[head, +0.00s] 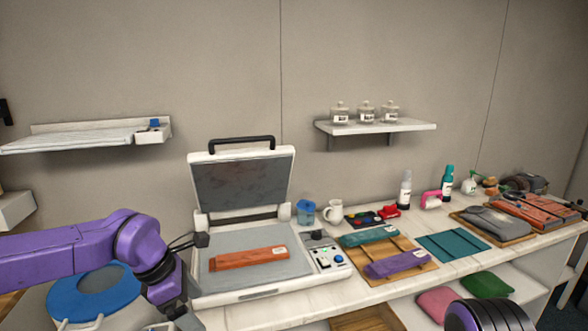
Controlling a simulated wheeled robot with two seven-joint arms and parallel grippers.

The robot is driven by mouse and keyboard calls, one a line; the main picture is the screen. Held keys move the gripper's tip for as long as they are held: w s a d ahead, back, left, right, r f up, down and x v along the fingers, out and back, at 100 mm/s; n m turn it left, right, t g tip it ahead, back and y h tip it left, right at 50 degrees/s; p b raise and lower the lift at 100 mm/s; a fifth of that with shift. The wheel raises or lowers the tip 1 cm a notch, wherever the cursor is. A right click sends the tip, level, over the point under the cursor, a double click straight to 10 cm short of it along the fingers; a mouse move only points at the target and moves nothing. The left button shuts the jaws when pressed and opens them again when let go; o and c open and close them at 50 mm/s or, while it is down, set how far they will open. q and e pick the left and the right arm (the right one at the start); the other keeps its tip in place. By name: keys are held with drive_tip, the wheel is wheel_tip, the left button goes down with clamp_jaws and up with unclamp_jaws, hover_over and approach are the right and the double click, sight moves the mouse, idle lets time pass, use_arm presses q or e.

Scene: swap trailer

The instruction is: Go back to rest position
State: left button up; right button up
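My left arm comes in from the left, purple with a black wrist joint. Its gripper (186,318) hangs down at the bottom edge, in front of the left corner of an open press-like machine (215,293). The fingertips are cut off or too dark to tell whether they are open or shut. Only a purple and black link of my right arm shows at the bottom right, and the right gripper is out of view. A folded orange-brown cloth (248,259) lies on the machine's grey bed, apart from the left gripper.
The machine's lid (243,184) stands raised. To its right, a wooden tray (418,268) holds teal and purple folded cloths. A mug (333,212), bottles and more cloths stand along the white counter. A blue round item (92,292) is behind my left arm. Shelves hang on the wall.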

use_arm(q)
drive_tip(key=s+a+f+m+t+y, duration=0.1)
drive_tip(key=a+f+m+y, duration=0.15)
drive_tip(key=f, duration=0.55)
drive_tip(key=s+a+f+m+t+y+b, duration=0.1)
drive_tip(key=s+a+f+t+y, duration=0.1)
drive_tip(key=a+f+y, duration=0.35)
drive_tip(key=s+a+f+m+t+y, duration=0.1)
drive_tip(key=a+f+m, duration=0.1)
drive_tip(key=f, duration=0.7)
drive_tip(key=s+f+m+g+h+b, duration=0.1)
drive_tip(key=s+f+m, duration=0.4)
drive_tip(key=s+f, duration=0.3)
drive_tip(key=s+f+m+g+b, duration=0.1)
drive_tip(key=s+f+m, duration=0.4)
drive_tip(key=s, duration=1)
wheel_tip(320, 180, down, 3)
drive_tip(key=shift+s+a+h, duration=0.25)
drive_tip(key=shift+s+h, duration=0.15)
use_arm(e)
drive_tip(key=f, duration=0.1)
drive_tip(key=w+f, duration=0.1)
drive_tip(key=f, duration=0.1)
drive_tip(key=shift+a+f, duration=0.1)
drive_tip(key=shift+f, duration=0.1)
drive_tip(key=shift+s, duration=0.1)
